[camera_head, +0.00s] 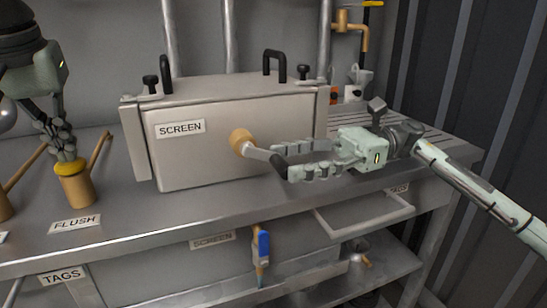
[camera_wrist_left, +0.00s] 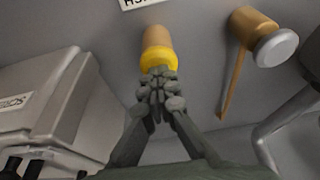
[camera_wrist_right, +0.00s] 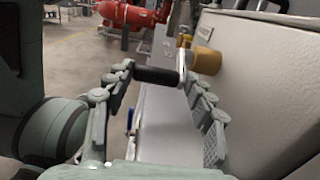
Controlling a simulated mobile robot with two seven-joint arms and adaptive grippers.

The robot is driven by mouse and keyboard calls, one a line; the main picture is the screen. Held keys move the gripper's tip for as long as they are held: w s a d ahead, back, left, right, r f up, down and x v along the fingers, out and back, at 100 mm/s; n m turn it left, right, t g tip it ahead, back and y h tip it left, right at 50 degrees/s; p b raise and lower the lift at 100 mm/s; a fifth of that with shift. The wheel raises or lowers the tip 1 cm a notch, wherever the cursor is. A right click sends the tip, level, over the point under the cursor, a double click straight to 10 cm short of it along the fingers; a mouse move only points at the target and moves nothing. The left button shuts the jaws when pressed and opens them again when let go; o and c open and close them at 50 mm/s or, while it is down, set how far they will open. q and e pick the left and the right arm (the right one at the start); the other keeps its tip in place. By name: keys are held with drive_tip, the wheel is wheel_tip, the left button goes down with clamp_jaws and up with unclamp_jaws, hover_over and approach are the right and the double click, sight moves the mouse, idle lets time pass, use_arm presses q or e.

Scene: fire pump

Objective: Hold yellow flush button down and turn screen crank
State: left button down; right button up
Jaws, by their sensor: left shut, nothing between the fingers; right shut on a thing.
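The yellow flush button (camera_head: 68,169) tops a brass post behind the FLUSH label. My left gripper (camera_head: 64,150) points down at it with closed, empty fingers, the tips at its top. The left wrist view shows the tips meeting the yellow button (camera_wrist_left: 158,58); how far it is pressed I cannot tell. The screen crank (camera_head: 257,153) sticks out from a brass hub (camera_head: 240,141) on the SCREEN box, pointing right and slightly down. My right gripper (camera_head: 284,161) is shut on its black handle (camera_wrist_right: 157,75), which lies between the two fingers in the right wrist view.
The grey SCREEN box (camera_head: 225,125) stands on the steel counter (camera_head: 190,222). A brass lever (camera_head: 101,147) leans beside the flush post. A blue-handled valve (camera_head: 263,247) hangs below the counter edge. An open drawer frame (camera_head: 365,214) juts out below my right gripper.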

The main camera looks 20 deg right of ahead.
drive_tip(key=shift+s+a, duration=0.15)
drive_tip(key=shift+s, duration=0.15)
drive_tip(key=o, duration=1)
drive_tip(key=shift+r, duration=0.1)
drive_tip(key=shift+d, duration=0.4)
drive_tip(key=d, duration=1.1)
drive_tip(key=shift+d, duration=0.2)
